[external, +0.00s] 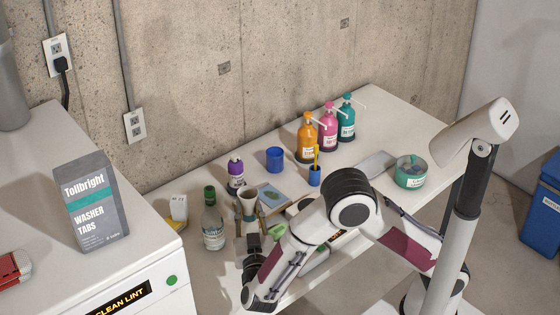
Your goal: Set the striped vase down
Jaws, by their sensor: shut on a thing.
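A pale vase-like object (248,202) with darker bands stands out at the end of my arm; it seems to be the striped vase. My gripper (249,219) is shut on it, reaching in from the front of the white table. The object looks roughly upright. Its lower part is hidden by the gripper, so I cannot tell whether its base touches the table.
A clear bottle with green cap (213,228) stands close on the left, and a purple bottle (236,174) behind. A picture card (271,196) lies on the right.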

